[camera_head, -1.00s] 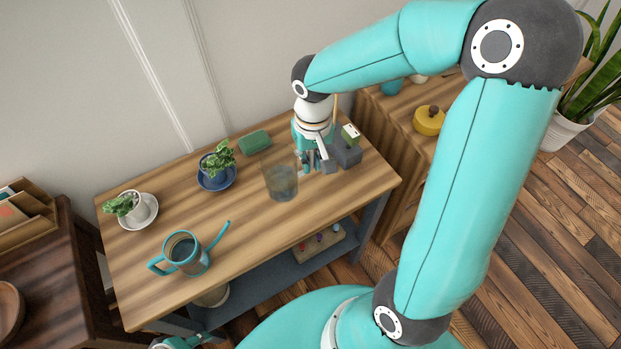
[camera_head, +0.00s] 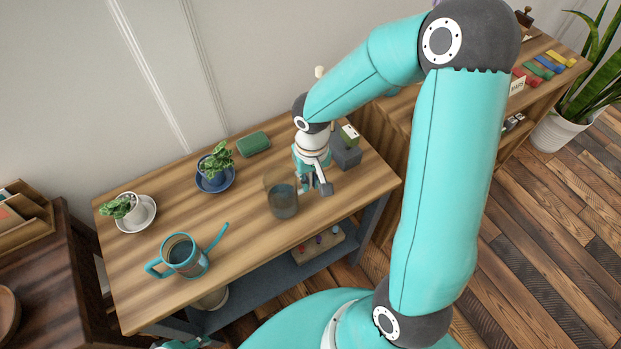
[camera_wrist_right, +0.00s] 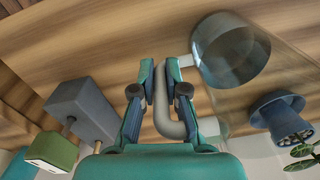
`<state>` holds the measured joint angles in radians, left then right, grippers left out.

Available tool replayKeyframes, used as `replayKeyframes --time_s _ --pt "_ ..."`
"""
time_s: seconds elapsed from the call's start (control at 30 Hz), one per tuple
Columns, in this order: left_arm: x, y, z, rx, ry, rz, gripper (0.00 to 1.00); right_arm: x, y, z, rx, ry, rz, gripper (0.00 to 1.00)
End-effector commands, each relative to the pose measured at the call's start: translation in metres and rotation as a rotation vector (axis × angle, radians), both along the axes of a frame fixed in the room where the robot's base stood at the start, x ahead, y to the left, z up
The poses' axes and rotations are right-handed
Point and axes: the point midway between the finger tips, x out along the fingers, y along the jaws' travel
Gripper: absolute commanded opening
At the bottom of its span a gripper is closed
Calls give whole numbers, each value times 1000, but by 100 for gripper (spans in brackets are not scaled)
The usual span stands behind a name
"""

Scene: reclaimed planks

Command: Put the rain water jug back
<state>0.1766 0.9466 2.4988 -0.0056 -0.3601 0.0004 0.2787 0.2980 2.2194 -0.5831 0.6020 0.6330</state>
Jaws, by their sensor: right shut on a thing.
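The clear glass rain water jug (camera_head: 282,200) stands roughly upright at the middle right of the wooden table (camera_head: 255,232), with water in its lower part. My right gripper (camera_head: 312,186) is beside it on the right. In the right wrist view the fingers (camera_wrist_right: 160,78) are shut on the jug's grey curved handle (camera_wrist_right: 164,115), and the jug's glass body (camera_wrist_right: 232,52) shows at upper right. I cannot tell whether the jug's base touches the table.
A teal watering can (camera_head: 184,256) stands at the table's front left. A potted plant on a blue saucer (camera_head: 215,180), another on a white saucer (camera_head: 130,212) and a green block (camera_head: 253,143) stand behind. A grey block (camera_head: 347,156) with a green-and-white piece (camera_head: 349,135) is behind my right gripper.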

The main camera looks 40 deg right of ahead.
Motion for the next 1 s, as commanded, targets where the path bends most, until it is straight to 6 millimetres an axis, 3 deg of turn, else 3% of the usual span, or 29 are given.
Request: replayKeyframes --time_s 0.03,0.07,0.2,0.67,1.0 --pt "0 0 -3 0 0 0 40 1 0 -2 0 -2 0 0" --pt "0 0 -3 0 0 0 40 0 0 -2 0 0 0 14" --pt "0 0 -2 0 0 0 40 0 0 -1 0 0 1 38" --pt "0 0 2 0 0 0 40 1 0 7 -1 -3 1 38" --pt "0 0 8 0 0 0 40 1 -1 70 -2 -8 1 38"
